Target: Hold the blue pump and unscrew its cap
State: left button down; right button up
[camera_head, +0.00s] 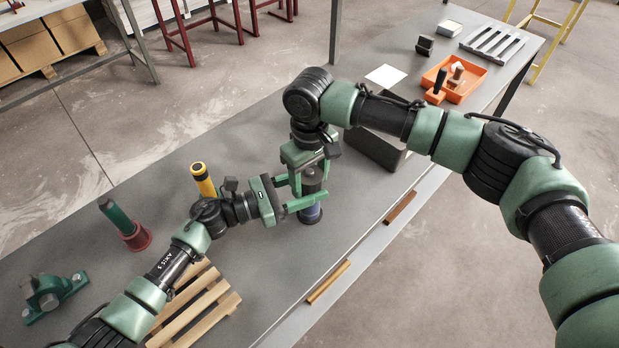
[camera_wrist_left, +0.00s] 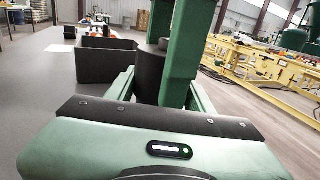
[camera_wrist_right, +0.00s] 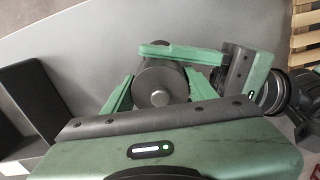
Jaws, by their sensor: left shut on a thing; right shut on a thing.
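The blue pump (camera_head: 309,214) stands upright on the workbench, with its blue lower part showing below the grippers. Its dark cap (camera_head: 312,178) is at the top and shows as a dark round end in the right wrist view (camera_wrist_right: 158,85). My left gripper (camera_head: 306,196) comes in from the left side and is shut on the pump body. My right gripper (camera_head: 309,174) comes down from above and is shut on the cap. In the left wrist view the dark upper part of the pump (camera_wrist_left: 150,72) is partly hidden behind the right gripper's green fingers.
A black open box (camera_head: 375,150) stands close behind on the right. An orange tray (camera_head: 462,83) is at the far end. The bench front edge is near.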

jog(key=o, duration=1.5)
jog(key=shift+o, duration=0.2)
jog(key=shift+r, duration=0.15)
notch_tip(320, 180, up, 4)
jog(key=shift+r, duration=0.15)
jog(key=shift+c, duration=0.5)
notch_tip(320, 180, up, 3)
jog(key=m, duration=0.3)
jog(key=shift+r, duration=0.1)
notch_tip(320, 180, down, 8)
jog(key=shift+r, duration=0.1)
